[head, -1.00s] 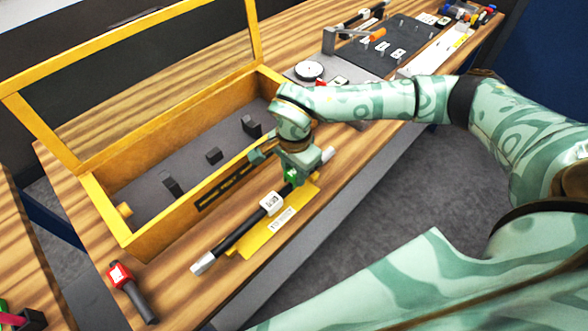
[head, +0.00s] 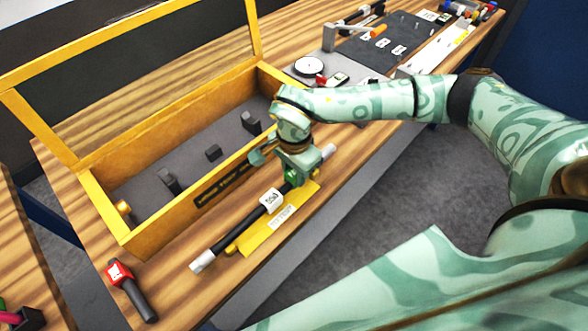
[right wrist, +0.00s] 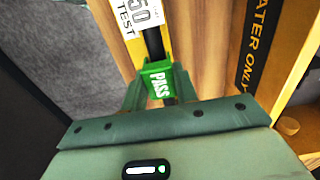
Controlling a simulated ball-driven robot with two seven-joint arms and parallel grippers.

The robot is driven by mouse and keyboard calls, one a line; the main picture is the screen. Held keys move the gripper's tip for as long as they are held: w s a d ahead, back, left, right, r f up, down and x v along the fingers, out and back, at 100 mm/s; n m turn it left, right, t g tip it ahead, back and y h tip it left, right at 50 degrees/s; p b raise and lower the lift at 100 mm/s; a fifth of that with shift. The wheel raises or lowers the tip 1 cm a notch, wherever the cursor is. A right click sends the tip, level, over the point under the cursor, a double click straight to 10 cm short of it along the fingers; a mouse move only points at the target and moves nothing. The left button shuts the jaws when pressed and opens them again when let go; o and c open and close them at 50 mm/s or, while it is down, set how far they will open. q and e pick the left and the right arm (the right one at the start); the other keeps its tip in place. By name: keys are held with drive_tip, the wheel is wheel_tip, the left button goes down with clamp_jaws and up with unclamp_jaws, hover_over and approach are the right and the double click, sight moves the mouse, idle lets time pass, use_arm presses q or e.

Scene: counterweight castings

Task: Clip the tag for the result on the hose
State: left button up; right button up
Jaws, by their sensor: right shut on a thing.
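The hose (head: 238,233) is black with pale metal ends and lies along a yellow stand (head: 268,238) on the wooden bench. It carries a white label (head: 271,201). My right gripper (head: 292,179) points down at the hose's far part, shut on a green tag (head: 290,175). In the right wrist view the green tag (right wrist: 159,82) reads PASS and sits between the fingers, over the hose (right wrist: 153,44). The hose shows on both sides of the tag; whether the tag grips it is hidden. My left gripper is out of view.
A yellow-framed wooden box (head: 150,230) with an open lid frame stands just left of the hose, dark blocks inside. A red-headed dark tool (head: 130,290) lies at the near left. A round gauge (head: 309,67) and a tag board (head: 390,45) are farther back.

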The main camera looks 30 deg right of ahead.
drive_tip(key=shift+f, duration=0.55)
drive_tip(key=o, duration=0.8)
drive_tip(key=shift+r, duration=0.1)
wheel_tip(320, 180, up, 7)
drive_tip(key=p, duration=0.5)
drive_tip(key=shift+p, duration=0.35)
